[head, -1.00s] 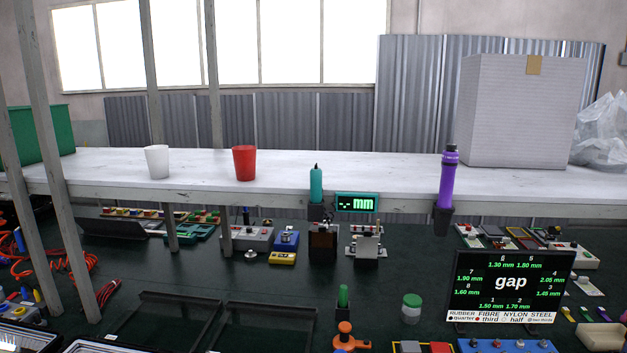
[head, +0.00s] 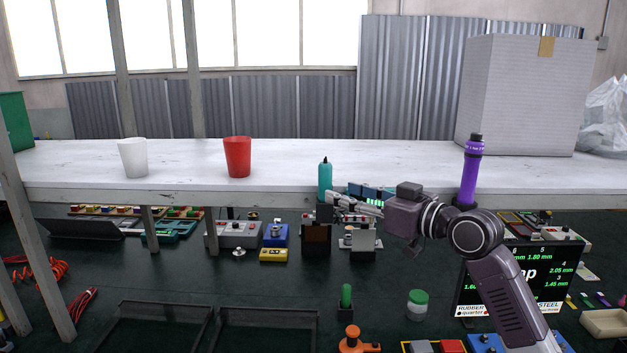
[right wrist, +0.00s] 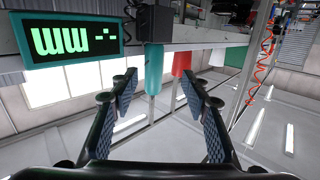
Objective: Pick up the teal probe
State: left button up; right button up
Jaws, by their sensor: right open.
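The teal probe (head: 325,180) stands upright in a dark holder at the front edge of the white shelf, its dark tip pointing up. My right gripper (head: 342,204) reaches in from the right, its fingers close to the probe's lower part. In the right wrist view, which is upside down, the probe (right wrist: 153,70) shows between and beyond the two open fingers (right wrist: 160,82). Nothing is held, and I cannot tell exactly how far the fingertips are from the probe. My left gripper is not in view.
A green-digit mm display (right wrist: 70,41) sits beside the probe, partly behind my gripper in the head view. A red cup (head: 237,158) and white cup (head: 133,158) stand left on the shelf (head: 400,165). A purple probe (head: 471,172) and a large box (head: 520,95) are to the right.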

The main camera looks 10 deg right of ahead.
aim_at(330, 169)
jog(key=shift+y, duration=0.3)
jog(key=r, duration=0.1)
jog(key=w+r, duration=0.1)
jog(key=r, duration=0.2)
jog(key=shift+w+p, duration=0.25)
jog(key=shift+p, duration=0.1)
jog(key=shift+w+a+p, duration=0.35)
jog(key=shift+w+p, duration=0.1)
jog(key=shift+w, duration=0.2)
jog(key=p+x, duration=0.2)
jog(key=x, duration=0.2)
jog(key=shift+w+d+f+p, duration=0.1)
jog(key=shift+p, duration=0.3)
jog(key=shift+w+a+f, duration=0.2)
jog(key=shift+w+a, duration=0.15)
jog(key=shift+w, duration=0.15)
jog(key=c, duration=0.3)
grip_shut()
